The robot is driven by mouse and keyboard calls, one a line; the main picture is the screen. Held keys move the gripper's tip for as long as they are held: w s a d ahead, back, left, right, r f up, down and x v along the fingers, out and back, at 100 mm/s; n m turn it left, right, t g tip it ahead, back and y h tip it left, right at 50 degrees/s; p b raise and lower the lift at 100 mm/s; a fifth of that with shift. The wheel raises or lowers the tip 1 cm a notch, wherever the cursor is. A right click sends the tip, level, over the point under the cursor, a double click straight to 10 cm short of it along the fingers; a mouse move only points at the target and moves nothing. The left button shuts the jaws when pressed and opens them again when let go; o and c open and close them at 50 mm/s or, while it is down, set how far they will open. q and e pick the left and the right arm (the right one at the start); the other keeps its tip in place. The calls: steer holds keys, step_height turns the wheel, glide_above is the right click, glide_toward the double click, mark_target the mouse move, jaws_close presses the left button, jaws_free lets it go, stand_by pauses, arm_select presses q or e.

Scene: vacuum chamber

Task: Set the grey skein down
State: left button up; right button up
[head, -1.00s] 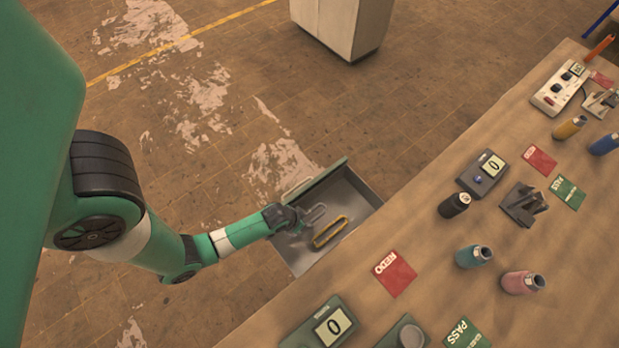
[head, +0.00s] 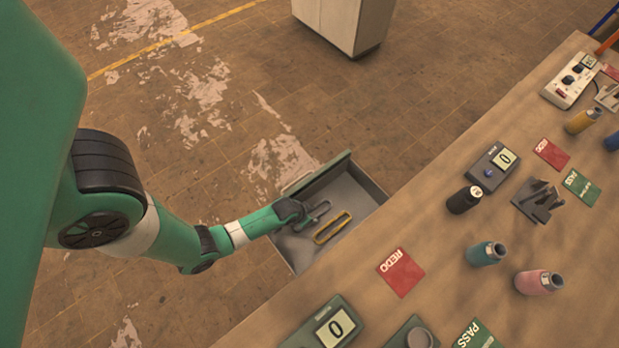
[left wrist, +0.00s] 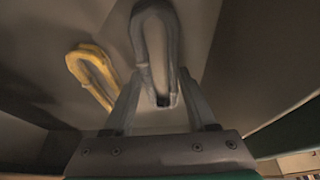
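The drawer (head: 369,184) stands pulled out from the table's left side. The grey skein (head: 320,211) is over or in its upper left part, at the tip of my left gripper (head: 308,217). In the left wrist view the grey skein (left wrist: 156,45) lies lengthwise between the two fingers of my left gripper (left wrist: 161,82). The fingers touch its sides, and it fills the gap. I cannot tell whether its underside touches the drawer floor. A yellow skein (head: 320,238) lies beside it on the drawer floor and also shows in the left wrist view (left wrist: 92,66). My right gripper is not in view.
The table (head: 450,265) right of the drawer holds a red REDO card (head: 401,272), a dark bottle (head: 464,200), a teal bottle (head: 486,253), a pink bottle (head: 539,282) and scales. A pale cabinet (head: 345,22) stands on the floor behind.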

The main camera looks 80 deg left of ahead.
arm_select(q)
steer(key=o, duration=0.4)
steer(key=p+v, duration=0.9)
steer(key=v, duration=0.3)
steer(key=shift+r, duration=0.15)
